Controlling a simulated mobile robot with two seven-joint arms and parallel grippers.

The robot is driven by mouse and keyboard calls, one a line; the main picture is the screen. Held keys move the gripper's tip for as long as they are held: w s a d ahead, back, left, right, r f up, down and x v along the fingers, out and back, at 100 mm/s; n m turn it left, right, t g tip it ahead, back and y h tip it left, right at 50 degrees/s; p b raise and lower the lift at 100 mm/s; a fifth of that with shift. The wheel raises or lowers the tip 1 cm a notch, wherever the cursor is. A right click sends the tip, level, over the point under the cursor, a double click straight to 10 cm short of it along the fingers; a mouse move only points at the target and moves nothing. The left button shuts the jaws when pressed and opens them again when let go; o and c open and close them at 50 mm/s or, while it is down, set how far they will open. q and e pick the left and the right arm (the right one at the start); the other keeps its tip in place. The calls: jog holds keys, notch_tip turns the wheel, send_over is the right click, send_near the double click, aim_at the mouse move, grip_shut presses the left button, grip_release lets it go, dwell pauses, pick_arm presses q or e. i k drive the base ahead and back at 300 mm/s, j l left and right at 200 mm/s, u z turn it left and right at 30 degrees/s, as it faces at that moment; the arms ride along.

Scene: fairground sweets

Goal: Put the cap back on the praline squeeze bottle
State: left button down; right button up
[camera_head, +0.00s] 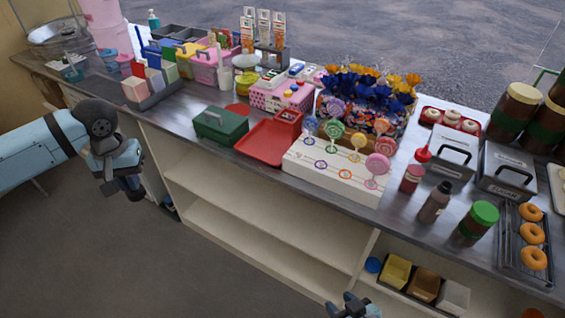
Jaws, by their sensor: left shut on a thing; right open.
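A brown squeeze bottle (434,203) with a dark grey top stands upright near the counter's front edge, at the right; it looks like the praline bottle, but I cannot read a label. A loose cap is not clearly visible. My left gripper (134,188) hangs in front of the counter at the far left, well away from the bottle. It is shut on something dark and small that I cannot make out. My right gripper (352,306) shows at the bottom edge, below and left of the bottle, partly cut off, open and apart from everything.
A pink-red bottle (411,179) and a green-lidded jar (478,222) flank the brown bottle. A doughnut rack (513,262) stands right; grey lidded boxes (453,150) stand behind. A white lollipop stand (335,176) is left. Below are open shelves (260,233).

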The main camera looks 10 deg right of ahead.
aim_at(440, 196)
jog(key=j+u, duration=0.1)
jog(key=u, duration=0.3)
jog(key=i+u, duration=0.15)
jog(key=u, duration=0.3)
jog(key=i+u, duration=0.1)
jog(key=u, duration=0.3)
jog(key=i+u, duration=0.15)
jog(key=i, duration=0.7)
jog(key=i+z, duration=0.15)
jog(key=z, duration=0.3)
jog(key=i+z, duration=0.15)
jog(key=z, duration=0.3)
jog(key=i+j+z, duration=0.15)
jog(key=z, duration=0.75)
jog(key=i+z, duration=0.15)
jog(key=z, duration=0.8)
jog(key=i+z, duration=0.1)
jog(key=z, duration=0.35)
jog(key=j+z, duration=0.1)
jog(key=z, duration=0.4)
jog(key=i+j+z, duration=0.1)
jog(key=z, duration=0.35)
